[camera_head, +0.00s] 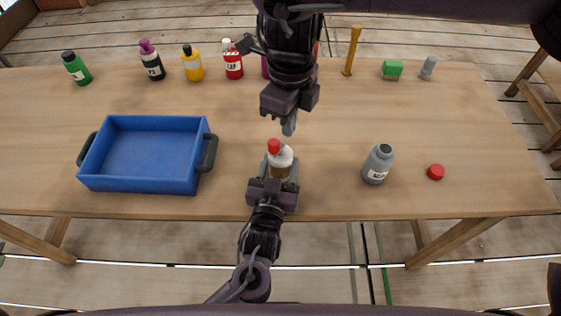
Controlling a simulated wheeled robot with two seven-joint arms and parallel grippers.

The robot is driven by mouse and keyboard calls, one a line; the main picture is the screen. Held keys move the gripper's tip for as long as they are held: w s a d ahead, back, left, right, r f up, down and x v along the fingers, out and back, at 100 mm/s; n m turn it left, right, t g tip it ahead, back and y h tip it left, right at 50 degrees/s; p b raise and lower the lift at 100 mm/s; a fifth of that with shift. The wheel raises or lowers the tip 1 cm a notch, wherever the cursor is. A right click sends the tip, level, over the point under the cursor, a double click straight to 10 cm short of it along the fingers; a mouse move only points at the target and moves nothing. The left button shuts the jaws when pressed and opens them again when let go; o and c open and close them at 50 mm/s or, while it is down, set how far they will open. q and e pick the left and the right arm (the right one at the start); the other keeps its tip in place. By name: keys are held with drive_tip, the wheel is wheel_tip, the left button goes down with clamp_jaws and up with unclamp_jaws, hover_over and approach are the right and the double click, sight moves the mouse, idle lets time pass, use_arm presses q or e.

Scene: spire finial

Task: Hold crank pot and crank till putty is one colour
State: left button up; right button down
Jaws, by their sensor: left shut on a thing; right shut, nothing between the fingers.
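The crank pot (281,160) stands upright near the table's front edge, with a white top, a red knob on its upper left and a brownish lower part. My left gripper (282,180) is shut on the pot from the front, with fingers at its sides. My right gripper (289,126) is shut and empty, pointing down just above and behind the red knob, apart from it. The putty's colours are too small to tell, and the pot's lower part is partly hidden by my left gripper.
A blue tray (150,187) sits to the left, empty.

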use_arm(q)
drive_tip(key=o, duration=1.1)
drive_tip(key=shift+o, duration=0.2)
